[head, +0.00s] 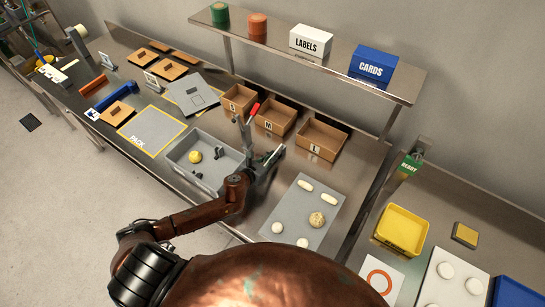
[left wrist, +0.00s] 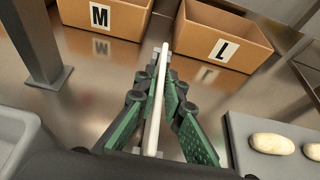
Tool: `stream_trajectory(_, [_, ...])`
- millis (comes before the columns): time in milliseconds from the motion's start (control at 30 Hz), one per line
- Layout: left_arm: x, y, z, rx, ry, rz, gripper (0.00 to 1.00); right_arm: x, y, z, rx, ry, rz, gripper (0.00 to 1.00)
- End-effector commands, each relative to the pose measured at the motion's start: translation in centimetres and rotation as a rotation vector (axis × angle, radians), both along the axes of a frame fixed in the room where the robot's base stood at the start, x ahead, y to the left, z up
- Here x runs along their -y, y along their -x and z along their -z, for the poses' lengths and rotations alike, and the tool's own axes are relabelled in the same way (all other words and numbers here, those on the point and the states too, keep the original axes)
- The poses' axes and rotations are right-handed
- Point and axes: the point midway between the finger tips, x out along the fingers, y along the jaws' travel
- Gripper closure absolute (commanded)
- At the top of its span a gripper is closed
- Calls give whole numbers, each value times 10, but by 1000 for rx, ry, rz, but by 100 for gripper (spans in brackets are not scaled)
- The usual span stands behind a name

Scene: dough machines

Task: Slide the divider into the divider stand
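My left gripper (head: 268,158) is above the table in front of the open cardboard boxes. In the left wrist view its green-padded fingers (left wrist: 158,85) are closed on both sides of a thin, pale strip, seen edge-on, which looks like the divider (left wrist: 155,110). It points away from the wrist, toward the gap between the M and L boxes. In the head view the divider is hard to make out at the gripper. I cannot tell for sure which thing is the divider stand. My right gripper is not in view.
The M box (left wrist: 105,14) and L box (left wrist: 225,38) stand just beyond the gripper. A grey post (left wrist: 38,40) with a foot stands left. A grey bin (head: 190,172) lies left and a grey board (head: 285,222) with dough pieces right. A shelf (head: 300,60) overhangs behind.

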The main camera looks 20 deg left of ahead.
Motion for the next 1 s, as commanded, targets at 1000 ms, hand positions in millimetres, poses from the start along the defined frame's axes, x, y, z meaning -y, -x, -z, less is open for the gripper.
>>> stream_trajectory(1000, [-12, 81, -32, -3, -1, 1, 74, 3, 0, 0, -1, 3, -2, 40])
